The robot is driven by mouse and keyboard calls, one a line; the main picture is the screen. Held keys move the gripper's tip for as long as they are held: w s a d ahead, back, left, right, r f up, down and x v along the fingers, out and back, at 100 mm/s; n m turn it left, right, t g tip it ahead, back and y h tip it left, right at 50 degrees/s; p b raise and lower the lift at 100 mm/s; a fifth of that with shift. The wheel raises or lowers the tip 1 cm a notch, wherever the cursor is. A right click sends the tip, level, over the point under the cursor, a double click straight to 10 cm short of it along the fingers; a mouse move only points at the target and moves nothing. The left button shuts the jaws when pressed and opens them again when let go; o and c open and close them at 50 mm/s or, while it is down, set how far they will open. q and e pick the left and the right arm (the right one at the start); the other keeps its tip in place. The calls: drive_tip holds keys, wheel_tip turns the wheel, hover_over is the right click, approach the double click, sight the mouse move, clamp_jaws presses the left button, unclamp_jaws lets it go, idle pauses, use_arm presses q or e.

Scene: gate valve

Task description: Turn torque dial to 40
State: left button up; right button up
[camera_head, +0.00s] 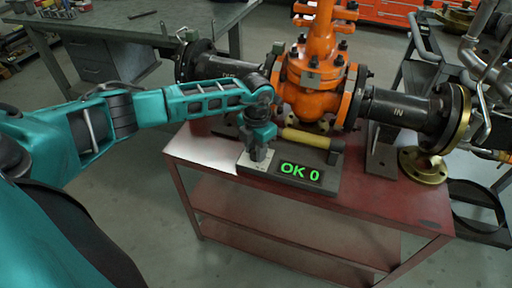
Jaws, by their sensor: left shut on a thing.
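A grey box with a black display (299,172) sits on the red cart (360,205). The display reads "OK 0" in green. My left gripper (258,153) points down at the left end of the box, over a pale plate (262,167) there. It is shut on what seems to be the torque dial, which the fingers mostly hide. The dial's setting cannot be read. A tool with a yellow handle (304,138) and a dark end lies along the back of the box. My right gripper is not in view.
An orange gate valve (318,80) stands behind the box, with black pipes (400,108) on both sides. A brass flange (422,163) lies at the cart's right. A grey workbench (140,25) is at the back left. The cart's front top is clear.

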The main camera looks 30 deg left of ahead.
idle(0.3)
use_arm(q)
drive_tip(key=o, duration=1)
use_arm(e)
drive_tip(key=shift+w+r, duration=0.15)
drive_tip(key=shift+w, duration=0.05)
use_arm(q)
drive_tip(key=shift+o, duration=0.2)
wheel_tip(320, 180, up, 13)
drive_tip(key=p, duration=0.1)
drive_tip(key=shift+d+p, duration=0.15)
drive_tip(key=shift+p, duration=0.2)
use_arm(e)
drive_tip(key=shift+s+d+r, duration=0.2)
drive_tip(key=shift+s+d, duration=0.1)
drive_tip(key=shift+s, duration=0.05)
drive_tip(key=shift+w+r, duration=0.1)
